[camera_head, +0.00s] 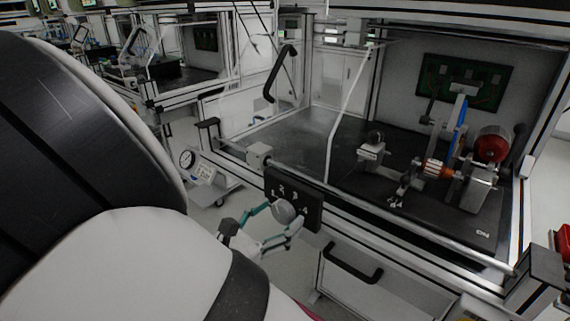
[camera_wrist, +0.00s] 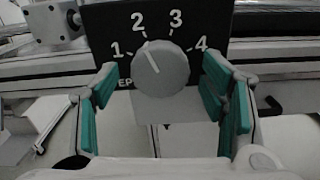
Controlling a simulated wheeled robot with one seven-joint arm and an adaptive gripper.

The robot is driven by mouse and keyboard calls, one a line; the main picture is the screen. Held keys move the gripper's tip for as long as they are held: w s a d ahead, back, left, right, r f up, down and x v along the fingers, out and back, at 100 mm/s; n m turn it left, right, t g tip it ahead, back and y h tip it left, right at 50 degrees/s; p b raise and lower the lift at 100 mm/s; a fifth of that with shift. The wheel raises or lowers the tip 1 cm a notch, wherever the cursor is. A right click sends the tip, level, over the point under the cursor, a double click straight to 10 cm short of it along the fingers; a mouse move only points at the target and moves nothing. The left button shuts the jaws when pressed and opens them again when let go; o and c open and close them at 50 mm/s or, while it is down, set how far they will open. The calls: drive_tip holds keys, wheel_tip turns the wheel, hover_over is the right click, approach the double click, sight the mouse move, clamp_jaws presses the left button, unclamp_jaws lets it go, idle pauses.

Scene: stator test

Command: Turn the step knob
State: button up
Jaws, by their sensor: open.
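The step knob (camera_wrist: 160,70) is a round grey dial on a black panel (camera_wrist: 215,50) marked 1 to 4. Its white pointer line points up and slightly left, nearest the 2. My gripper (camera_wrist: 164,103) is open, with teal finger pads to the left and right of the knob and apart from it. In the head view the knob (camera_head: 285,211) sits on the panel at the front edge of the test bench, and my gripper (camera_head: 269,226) is at it from the lower left. The panel's lower lettering is partly hidden.
A bench (camera_head: 300,130) with a dark top holds a stator rig with a red drum (camera_head: 492,144) at the right. A gauge box (camera_head: 197,168) stands left of the panel. A black drawer handle (camera_head: 352,263) is below right. A metal rail runs along the bench front.

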drive_tip(key=shift+w+d, duration=0.15)
drive_tip(key=c, duration=1.1)
drive_tip(key=shift+c, duration=0.2)
drive_tip(key=shift+r+p, duration=0.1)
drive_tip(key=shift+p, duration=0.4)
drive_tip(key=shift+r+n+p, duration=0.1)
drive_tip(key=shift+n+p, duration=0.6)
drive_tip(key=shift+p, duration=0.2)
drive_tip(key=n+p, duration=0.2)
drive_tip(key=p, duration=0.1)
drive_tip(key=n+p, duration=0.5)
drive_tip(key=shift+f+n, duration=0.2)
drive_tip(key=shift+n, duration=0.2)
